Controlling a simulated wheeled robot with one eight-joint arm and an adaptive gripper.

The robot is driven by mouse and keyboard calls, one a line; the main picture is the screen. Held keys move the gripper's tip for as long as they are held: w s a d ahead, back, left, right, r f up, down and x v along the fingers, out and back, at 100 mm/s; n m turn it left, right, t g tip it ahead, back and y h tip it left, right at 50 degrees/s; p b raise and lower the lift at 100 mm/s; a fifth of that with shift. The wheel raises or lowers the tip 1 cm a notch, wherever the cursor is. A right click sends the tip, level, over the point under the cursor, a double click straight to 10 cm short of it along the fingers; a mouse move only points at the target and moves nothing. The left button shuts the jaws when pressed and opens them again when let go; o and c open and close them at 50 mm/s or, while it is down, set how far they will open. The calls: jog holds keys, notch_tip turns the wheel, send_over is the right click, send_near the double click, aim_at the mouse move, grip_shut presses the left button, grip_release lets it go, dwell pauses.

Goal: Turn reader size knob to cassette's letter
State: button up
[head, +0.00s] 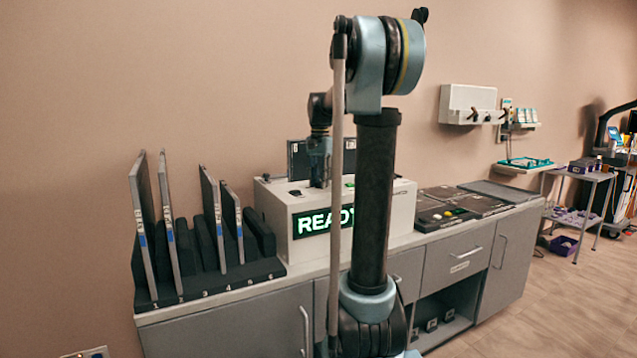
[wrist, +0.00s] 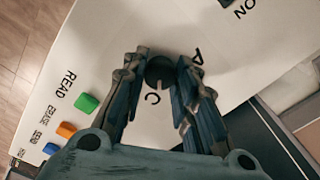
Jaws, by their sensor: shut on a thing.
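The reader (head: 405,205) is a white box on the counter, with a lit green "READY" display on its front. In the wrist view its top (wrist: 110,40) carries a dark round size knob (wrist: 159,70). The letter A is printed to the knob's upper right and C just below it. My gripper (wrist: 158,76) is shut on the knob, a finger on each side; it also shows above the reader in the head view (head: 319,180). The knob's pointer is not clear. A dark panel (head: 298,160), perhaps a cassette, stands at the reader's back; its letter is unreadable.
A numbered black rack (head: 220,282) at left holds several upright cassettes (head: 168,225). Green (wrist: 86,103), orange (wrist: 66,130) and blue (wrist: 50,148) buttons lie left of my gripper, by READ and ERASE labels. Dark trays (head: 470,200) cover the counter at right.

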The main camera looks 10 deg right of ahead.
jog(key=n, duration=0.5)
jog(key=shift+w, duration=0.1)
jog(key=shift+n, duration=2.4)
jog(key=o, duration=1.1)
notch_tip(320, 180, up, 12)
